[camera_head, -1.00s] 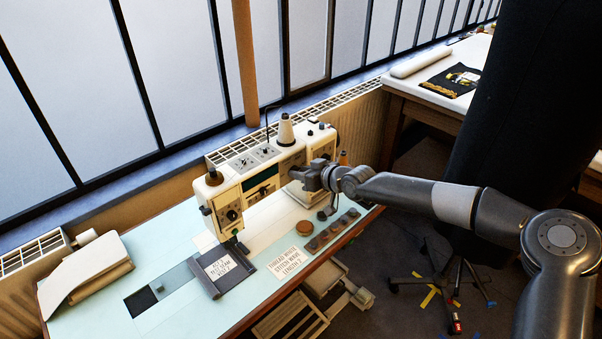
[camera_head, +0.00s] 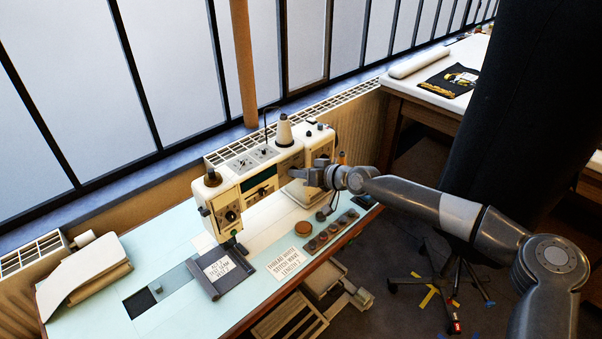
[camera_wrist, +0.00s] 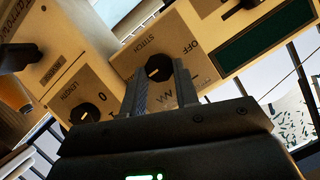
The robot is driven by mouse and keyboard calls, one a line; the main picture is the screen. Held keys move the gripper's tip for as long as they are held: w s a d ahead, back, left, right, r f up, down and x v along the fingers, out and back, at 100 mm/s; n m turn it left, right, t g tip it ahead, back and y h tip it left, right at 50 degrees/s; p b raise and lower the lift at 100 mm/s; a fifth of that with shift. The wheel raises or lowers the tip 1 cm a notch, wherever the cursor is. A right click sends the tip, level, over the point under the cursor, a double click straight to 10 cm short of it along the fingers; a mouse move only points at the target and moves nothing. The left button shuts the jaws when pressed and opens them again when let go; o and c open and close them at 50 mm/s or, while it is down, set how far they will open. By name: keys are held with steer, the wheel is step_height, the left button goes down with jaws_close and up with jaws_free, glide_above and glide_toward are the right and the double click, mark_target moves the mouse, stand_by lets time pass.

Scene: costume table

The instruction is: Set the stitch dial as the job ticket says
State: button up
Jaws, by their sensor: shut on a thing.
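The sewing machine (camera_head: 262,188) stands on the pale table. My gripper (camera_head: 300,177) is at its front on the right side. In the wrist view, my gripper (camera_wrist: 160,82) is shut on the black stitch dial (camera_wrist: 158,67), one finger on either side. The plate around the dial reads STITCH, with OFF at the right and a wave mark near the fingers. A short pale pointer line shows on the dial; the fingers hide part of its surroundings. The job ticket (camera_head: 285,263) lies at the table's front and appears to read thread white, stitch wave, with a length line.
The length dial (camera_wrist: 85,113), with a 0 beside it, is close to one finger. A row of round pieces (camera_head: 325,233) lies near the front edge. A thread cone (camera_head: 284,131) tops the machine.

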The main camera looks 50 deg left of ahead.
steer(key=shift+f, duration=0.2)
steer(key=o, duration=1)
steer(key=shift+r, duration=0.1)
steer(key=v, duration=1)
steer(key=shift+d+r, duration=0.2)
steer(key=shift+d, duration=0.15)
steer(key=shift+f, duration=0.1)
